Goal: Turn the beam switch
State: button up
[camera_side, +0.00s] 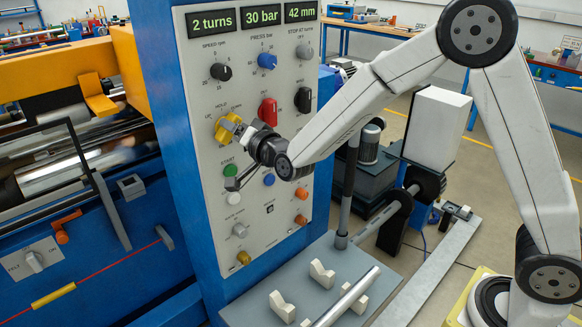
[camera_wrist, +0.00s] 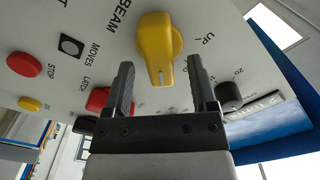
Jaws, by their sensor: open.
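The beam switch is a yellow rotary knob (camera_side: 222,128) on the grey panel, beside UP, HOLD and DOWN lettering. In the wrist view my gripper (camera_wrist: 161,75) has a finger on each side of the bar's end, with visible gaps. Nothing is held.
Near the switch are a red knob (camera_side: 267,112), a black knob (camera_side: 303,99) and a green button (camera_side: 230,170). The wrist view also shows a red stop button (camera_wrist: 24,65). Displays (camera_side: 212,22) read 2 turns, 30 bar and 42 mm. A grey bench (camera_side: 270,270) with white V-blocks lies below.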

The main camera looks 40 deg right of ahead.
jog(key=shift+w, duration=0.95)
grip_shut()
